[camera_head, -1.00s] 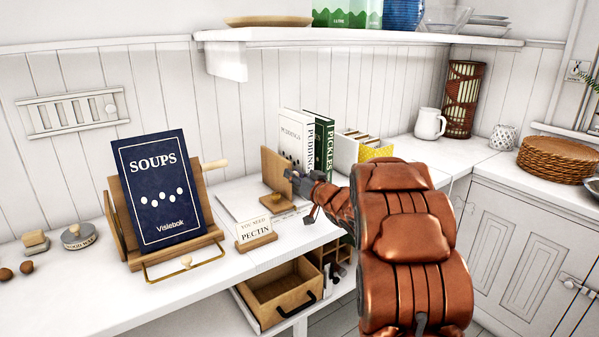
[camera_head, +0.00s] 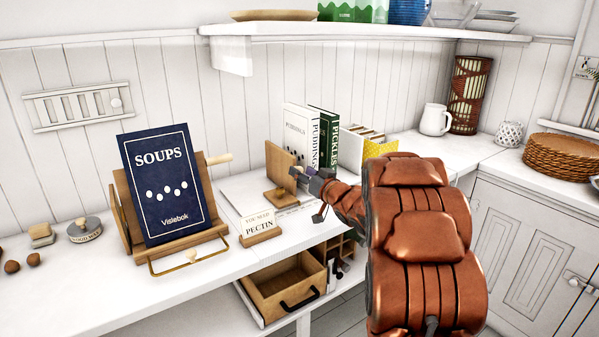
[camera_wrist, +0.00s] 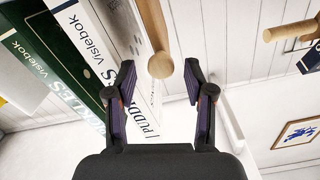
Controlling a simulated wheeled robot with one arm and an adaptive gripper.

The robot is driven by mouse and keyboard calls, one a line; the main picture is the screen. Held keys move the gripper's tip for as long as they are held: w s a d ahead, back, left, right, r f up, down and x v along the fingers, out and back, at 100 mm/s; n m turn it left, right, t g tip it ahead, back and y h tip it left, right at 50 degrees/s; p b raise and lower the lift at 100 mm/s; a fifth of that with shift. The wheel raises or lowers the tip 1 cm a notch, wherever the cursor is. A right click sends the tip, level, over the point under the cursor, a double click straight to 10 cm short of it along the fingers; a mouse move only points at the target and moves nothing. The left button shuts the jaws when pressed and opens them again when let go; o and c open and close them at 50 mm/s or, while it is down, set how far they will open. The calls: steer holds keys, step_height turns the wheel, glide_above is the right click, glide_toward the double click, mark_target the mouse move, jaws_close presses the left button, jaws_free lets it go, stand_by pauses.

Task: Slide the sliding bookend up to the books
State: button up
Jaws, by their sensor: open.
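The sliding bookend (camera_head: 281,166) is an upright wooden panel on a wooden base, on the white counter just left of the books. A white book, PUDDINGS (camera_head: 299,132), and a green book, PICKLES (camera_head: 325,140), stand upright right of it. The head view does not show clearly whether panel and books touch. My gripper (camera_head: 299,172) is at the panel's front right side. In the wrist view my open fingers (camera_wrist: 158,88) straddle the line of the bookend's round wooden knob (camera_wrist: 160,65), which shows between and just beyond them. The white book (camera_wrist: 90,35) and green book (camera_wrist: 45,70) are at the left there.
The blue SOUPS book (camera_head: 165,185) rests on a wooden stand with a side peg (camera_head: 219,159). A PECTIN sign (camera_head: 260,226) stands at the counter front. An open drawer (camera_head: 285,285) is below. A white shelf (camera_head: 370,33) hangs above. A yellow item (camera_head: 380,147) lies right of the books.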

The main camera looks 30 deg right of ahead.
steer(key=s, duration=1)
steer(key=shift+d, duration=0.3)
